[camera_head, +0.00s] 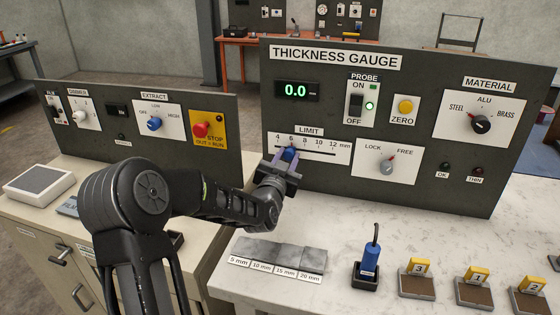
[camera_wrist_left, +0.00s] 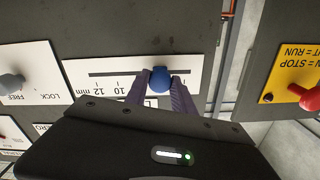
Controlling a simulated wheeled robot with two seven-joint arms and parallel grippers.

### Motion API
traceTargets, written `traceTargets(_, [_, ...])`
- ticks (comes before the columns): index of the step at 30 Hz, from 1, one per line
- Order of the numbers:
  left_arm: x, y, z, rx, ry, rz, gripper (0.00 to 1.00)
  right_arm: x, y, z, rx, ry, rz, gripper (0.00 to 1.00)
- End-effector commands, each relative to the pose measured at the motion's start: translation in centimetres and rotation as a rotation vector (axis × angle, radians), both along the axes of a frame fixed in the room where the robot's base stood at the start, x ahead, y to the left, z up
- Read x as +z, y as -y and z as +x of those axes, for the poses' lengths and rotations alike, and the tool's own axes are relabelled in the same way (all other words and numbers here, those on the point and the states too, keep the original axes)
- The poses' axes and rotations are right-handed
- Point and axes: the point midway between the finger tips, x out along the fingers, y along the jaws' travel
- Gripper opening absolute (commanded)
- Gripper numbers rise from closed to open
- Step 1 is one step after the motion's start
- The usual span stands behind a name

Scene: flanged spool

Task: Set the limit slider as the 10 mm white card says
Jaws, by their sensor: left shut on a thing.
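The limit slider's blue knob (camera_head: 290,153) sits near the 6 mark on the white LIMIT scale (camera_head: 330,151) of the thickness gauge panel. My left gripper (camera_head: 283,165) is shut on this knob. In the left wrist view the two fingers (camera_wrist_left: 161,90) flank the round blue knob (camera_wrist_left: 160,77), and the scale is upside down with 10 and 12 to the left. A small white 10 mm card (camera_head: 262,268) lies at the front of the grey stepped block (camera_head: 282,253). My right gripper is not in view.
The display (camera_head: 296,90) reads 0.0. A blue probe (camera_head: 370,261) stands in a holder. Several numbered yellow-tagged blocks (camera_head: 417,279) lie on the counter. The EXTRACT panel (camera_head: 140,130) is left.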

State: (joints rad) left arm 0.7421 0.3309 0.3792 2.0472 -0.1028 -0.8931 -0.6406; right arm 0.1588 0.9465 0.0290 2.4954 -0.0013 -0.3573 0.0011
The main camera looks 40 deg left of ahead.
Motion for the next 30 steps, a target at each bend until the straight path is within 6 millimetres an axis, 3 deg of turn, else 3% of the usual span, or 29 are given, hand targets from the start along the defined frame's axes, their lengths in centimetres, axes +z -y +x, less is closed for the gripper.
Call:
traceTargets(4, [0.0, -0.2, -0.1, 0.002, -0.001, 0.001, 0.00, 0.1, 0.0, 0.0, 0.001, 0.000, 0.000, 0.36])
traceTargets(5, [0.0, -0.2, -0.1, 0.002, -0.002, 0.000, 0.32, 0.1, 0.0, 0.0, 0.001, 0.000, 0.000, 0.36])
traceTargets(12, [0.0, -0.2, -0.1, 0.002, -0.001, 0.001, 0.52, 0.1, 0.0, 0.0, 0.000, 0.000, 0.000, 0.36])
traceTargets(23, [-0.1, 0.0, -0.6, 0.001, -0.002, 0.001, 0.52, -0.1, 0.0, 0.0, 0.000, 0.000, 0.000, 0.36])
traceTargets(30, [-0.1, 1.1, -3.7, 0.002, -0.002, 0.004, 0.52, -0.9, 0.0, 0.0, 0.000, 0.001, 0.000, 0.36])
